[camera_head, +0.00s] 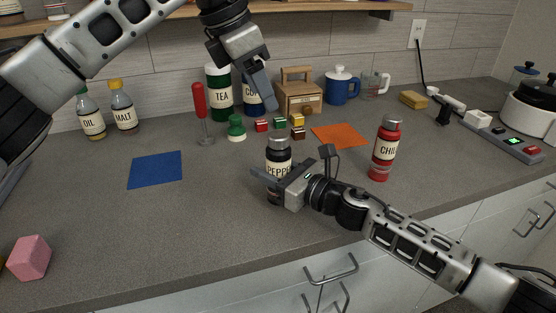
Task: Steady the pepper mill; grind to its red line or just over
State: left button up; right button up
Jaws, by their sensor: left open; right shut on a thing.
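The pepper mill (278,157) is a dark cylinder with a grey top and a cream label reading "PEPPE". It stands upright on the counter near the middle of the view. I cannot make out a red line on the mill. My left gripper (262,95) is open and empty, pointing down above the back of the counter, higher than the mill and a little left of it.
A red chili bottle (384,150) stands right of the mill. Small colored cubes (280,124), a green-topped shaker (236,128) and an orange mat (340,136) lie behind it. A blue mat (155,169) is left, a pink block (29,257) front left. The counter's front left is mostly clear.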

pick_arm(q)
jog(key=s+d+f+m+h, duration=0.2)
jog(key=d+f+m+h, duration=0.15)
jog(key=d+h, duration=0.3)
jog(key=n+t+y, duration=0.2)
jog(key=n+t, duration=0.9)
jog(key=t, duration=0.3)
send_near(283, 132)
jog(key=shift+h, duration=0.25)
jog(key=x, duration=1)
jog(key=shift+w+a+f, duration=0.1)
jog(key=shift+w+f, duration=0.3)
jog(key=shift+w, duration=0.1)
jog(key=c, duration=1)
